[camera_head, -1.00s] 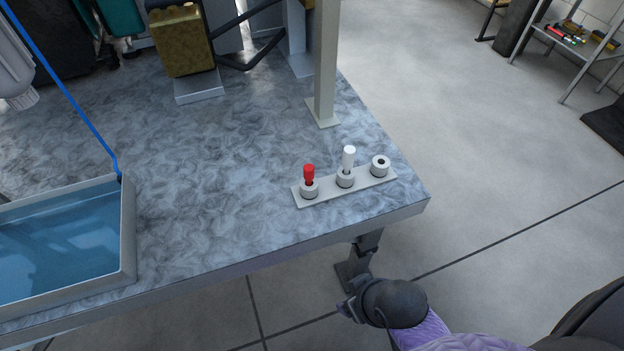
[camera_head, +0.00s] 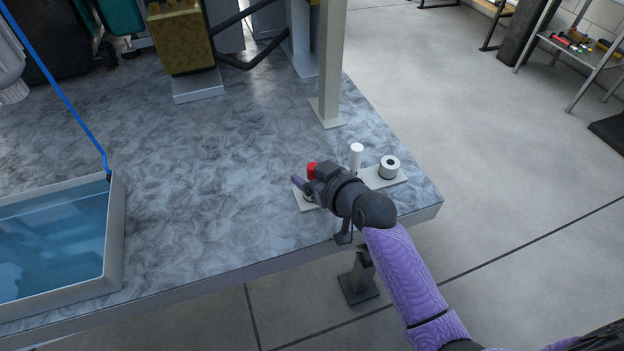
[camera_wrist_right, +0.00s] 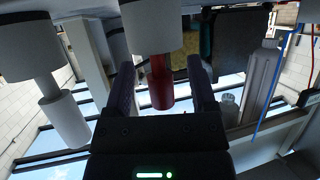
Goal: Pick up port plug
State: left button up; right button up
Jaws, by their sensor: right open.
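A red plug (camera_head: 312,168) stands upright in the left socket of a pale strip (camera_head: 372,183) near the table's right front corner. A white plug (camera_head: 356,154) stands in the middle socket. My right gripper (camera_head: 303,180) is open at the red plug and hides its lower part in the head view. In the right wrist view, which is upside down, the red plug (camera_wrist_right: 161,88) lies between the two open fingers (camera_wrist_right: 160,75), its base in a white socket (camera_wrist_right: 150,28). The white plug (camera_wrist_right: 66,122) is left of the fingers there. My left gripper is not in view.
The third socket (camera_head: 389,166), at the right end, is empty. A tray of blue liquid (camera_head: 117,235) sits at the left of the table. A grey post (camera_head: 330,65) rises behind the strip. The table (camera_head: 230,150) between tray and strip is clear.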

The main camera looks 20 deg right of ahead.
grip_shut()
dwell(0.3)
